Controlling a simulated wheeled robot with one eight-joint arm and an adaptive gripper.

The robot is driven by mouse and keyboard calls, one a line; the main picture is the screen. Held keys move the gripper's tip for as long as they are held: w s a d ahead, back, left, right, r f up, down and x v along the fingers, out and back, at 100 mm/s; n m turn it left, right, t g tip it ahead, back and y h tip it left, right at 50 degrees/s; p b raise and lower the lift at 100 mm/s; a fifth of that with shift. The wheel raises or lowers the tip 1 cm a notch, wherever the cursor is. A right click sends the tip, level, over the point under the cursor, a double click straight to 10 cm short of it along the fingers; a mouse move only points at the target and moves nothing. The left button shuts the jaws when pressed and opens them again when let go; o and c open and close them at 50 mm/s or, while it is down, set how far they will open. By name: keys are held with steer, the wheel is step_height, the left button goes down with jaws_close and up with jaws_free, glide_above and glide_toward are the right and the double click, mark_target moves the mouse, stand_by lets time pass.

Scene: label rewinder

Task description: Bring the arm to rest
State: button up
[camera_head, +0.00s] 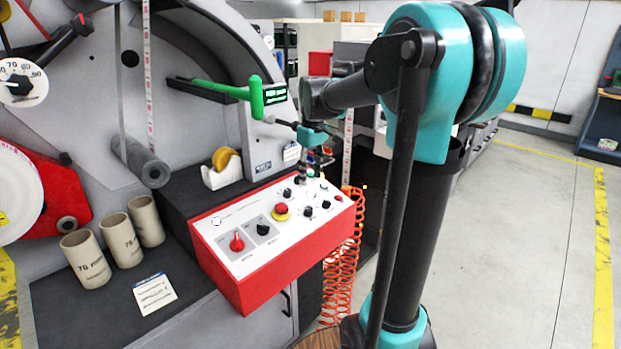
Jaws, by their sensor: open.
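My arm, teal and black, rises in the right half of the head view and bends left at the top. Its forearm reaches back toward the machine, and my gripper (319,165) hangs small and partly hidden beyond the red control box (270,235). It is open, and I see nothing held in it. I cannot tell exactly how far it is from the box's back edge. The control box has a white sloped panel with a red rotary switch (237,243), a red emergency button (281,210) and several black knobs.
A green-handled tool (258,95) juts from the machine near my wrist. An orange coiled hose (343,265) hangs right of the box. Cardboard cores (120,240), a paper card (155,294) and a tape dispenser (222,170) are on the left. The floor (530,230) at right is clear.

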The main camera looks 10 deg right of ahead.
steer(key=s+d+f+m+t, duration=0.1)
steer(key=s+d+f+m, duration=0.1)
steer(key=s+f, duration=0.7)
steer(key=s+d+f+m+t, duration=0.2)
steer(key=s+f+m, duration=0.3)
steer(key=s+f, duration=0.5)
steer(key=s, duration=0.3)
steer(key=shift+t, duration=0.3)
